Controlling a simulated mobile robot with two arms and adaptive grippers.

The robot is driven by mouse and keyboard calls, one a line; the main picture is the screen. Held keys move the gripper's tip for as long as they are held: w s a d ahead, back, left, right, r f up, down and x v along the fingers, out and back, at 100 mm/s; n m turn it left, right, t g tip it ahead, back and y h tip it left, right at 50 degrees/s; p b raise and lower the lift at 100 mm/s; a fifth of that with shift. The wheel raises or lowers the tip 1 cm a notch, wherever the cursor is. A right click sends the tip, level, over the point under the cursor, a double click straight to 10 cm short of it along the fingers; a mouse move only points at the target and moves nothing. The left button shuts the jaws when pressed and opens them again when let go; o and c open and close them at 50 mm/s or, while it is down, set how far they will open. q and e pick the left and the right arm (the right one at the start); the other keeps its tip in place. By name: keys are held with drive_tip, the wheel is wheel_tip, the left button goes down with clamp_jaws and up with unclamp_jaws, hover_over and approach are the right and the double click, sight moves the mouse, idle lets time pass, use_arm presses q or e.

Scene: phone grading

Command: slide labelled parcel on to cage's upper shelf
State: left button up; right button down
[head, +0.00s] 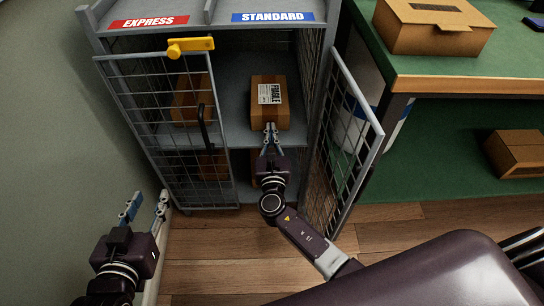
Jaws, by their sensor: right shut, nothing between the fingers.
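The labelled parcel (262,115) is a brown box with a white label on top. It sits on the upper shelf (235,118) of the grey cage, on the right-hand side. My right gripper (271,128) is shut, with its fingertips at the parcel's front face. I cannot tell whether they touch it. My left gripper (148,199) is open and empty at the lower left, outside the cage.
The left mesh door (165,135), with a yellow latch (190,47), stands before the left half, with boxes behind it. The right door (345,150) is swung open. A green table (470,62) with boxes stands at right.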

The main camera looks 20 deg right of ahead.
drive_tip(key=v, duration=1.1)
drive_tip(key=shift+s, duration=0.2)
